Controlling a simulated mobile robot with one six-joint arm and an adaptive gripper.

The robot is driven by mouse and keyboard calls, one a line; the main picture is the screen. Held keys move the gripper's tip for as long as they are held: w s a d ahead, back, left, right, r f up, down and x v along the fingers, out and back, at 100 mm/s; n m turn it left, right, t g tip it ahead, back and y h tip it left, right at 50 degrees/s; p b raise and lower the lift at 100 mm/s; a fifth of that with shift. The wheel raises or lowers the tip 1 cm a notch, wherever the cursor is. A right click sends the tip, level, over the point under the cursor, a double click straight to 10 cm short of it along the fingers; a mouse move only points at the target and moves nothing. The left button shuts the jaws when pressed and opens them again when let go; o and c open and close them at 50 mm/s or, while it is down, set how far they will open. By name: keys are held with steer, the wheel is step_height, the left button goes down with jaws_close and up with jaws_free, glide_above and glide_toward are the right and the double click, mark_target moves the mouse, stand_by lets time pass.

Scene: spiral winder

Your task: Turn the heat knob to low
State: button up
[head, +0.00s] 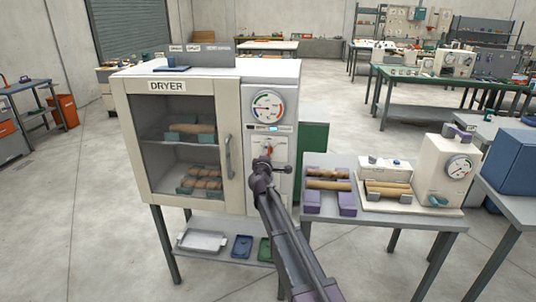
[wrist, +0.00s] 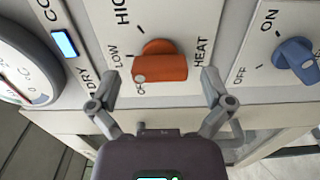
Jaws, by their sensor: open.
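The heat knob (wrist: 162,66) is orange-red with a bar grip, on the dryer's pale control panel (wrist: 90,30). OFF, LOW and HIGH are printed around its left side, with HEAT at its right. A white dot at the left end of its bar sits by the OFF label. The knob also shows small in the head view (head: 269,150), just above my gripper. My gripper (wrist: 160,76) is open, with one finger to the left of the knob and one to the right. Both fingers look apart from it. My gripper also shows in the head view (head: 262,166).
A blue knob (wrist: 295,54) marked ON and OFF is right of the heat knob. A dial gauge (head: 267,106) and a small lit display (wrist: 64,43) are on the same panel. The dryer's glass door (head: 178,143) is closed. A table with a winder (head: 447,170) stands at right.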

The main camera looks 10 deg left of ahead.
steer(key=s, duration=1)
steer(key=shift+s+a, duration=0.2)
steer(key=shift+s, duration=0.15)
steer(key=shift+d, duration=0.1)
steer(key=s+d+f+m+g+h, duration=0.2)
steer(key=s+d+f+m+g, duration=0.15)
steer(key=d, duration=0.45)
steer(key=s+d+f+m+g+h, duration=0.25)
steer(key=d+f+m, duration=0.2)
steer(key=d, duration=0.35)
steer(key=s+d+f+m+g+h, duration=0.1)
steer(key=s+d+f+m+g, duration=0.25)
steer(key=d, duration=0.45)
steer(key=s+d+f+m+g+y, duration=0.2)
steer(key=s+f+m+g+y, duration=0.1)
steer(key=s, duration=0.7)
steer(key=s+d+f+m+g+y, duration=0.2)
steer(key=s+f+m+g+y, duration=0.1)
steer(key=s, duration=0.7)
steer(key=shift+d+f+g, duration=0.15)
steer(key=shift+f+g, duration=0.4)
steer(key=shift+g, duration=0.7)
